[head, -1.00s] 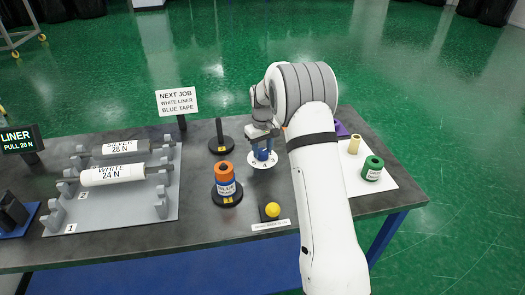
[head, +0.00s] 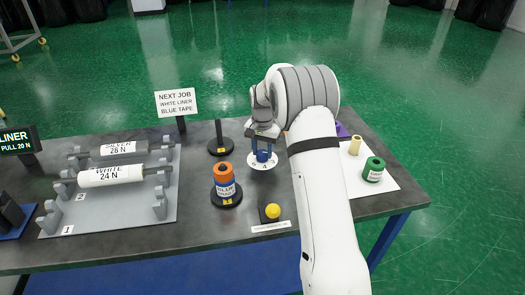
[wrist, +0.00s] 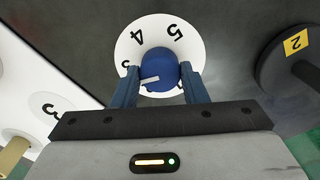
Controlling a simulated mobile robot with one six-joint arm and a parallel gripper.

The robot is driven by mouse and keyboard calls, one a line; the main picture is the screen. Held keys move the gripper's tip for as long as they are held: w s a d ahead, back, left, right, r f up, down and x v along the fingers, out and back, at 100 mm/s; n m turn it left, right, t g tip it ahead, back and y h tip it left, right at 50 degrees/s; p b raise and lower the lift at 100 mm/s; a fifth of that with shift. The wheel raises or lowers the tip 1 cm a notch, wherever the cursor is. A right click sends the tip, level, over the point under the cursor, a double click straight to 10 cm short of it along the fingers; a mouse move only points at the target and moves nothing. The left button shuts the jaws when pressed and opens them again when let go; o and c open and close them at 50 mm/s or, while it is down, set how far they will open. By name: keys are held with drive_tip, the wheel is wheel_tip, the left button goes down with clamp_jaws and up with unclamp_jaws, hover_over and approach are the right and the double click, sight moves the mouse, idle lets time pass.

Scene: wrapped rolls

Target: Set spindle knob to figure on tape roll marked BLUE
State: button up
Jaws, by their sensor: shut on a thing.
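My gripper (wrist: 157,84) is shut on the blue knob (wrist: 158,68), with one blue finger on each side. The knob sits in the middle of a round white dial (wrist: 133,32). The figures 4 and 5 are clear; other figures are partly hidden by my fingers. The knob's white pointer line points left and slightly down in the wrist view, near a partly covered figure. In the head view my gripper (head: 263,146) is over the dial (head: 253,166).
A sign (head: 176,102) reads NEXT JOB, WHITE LINER, BLUE TAPE. The white liner roll (head: 110,175) marked 24 N lies on a grey rack. A yellow button (head: 272,211) is in front of the dial. An empty spindle (head: 221,148) stands behind left. A green roll (head: 373,168) is at right.

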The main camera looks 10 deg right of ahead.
sight(263, 152)
drive_tip(key=shift+d+r+m, duration=0.1)
drive_tip(key=shift+m, duration=0.7)
drive_tip(key=shift+w, duration=0.1)
drive_tip(key=o, duration=1)
wheel_tip(263, 152, up, 7)
drive_tip(key=shift+f+b, duration=0.1)
drive_tip(key=shift+b, duration=0.2)
drive_tip(key=shift+r, duration=0.45)
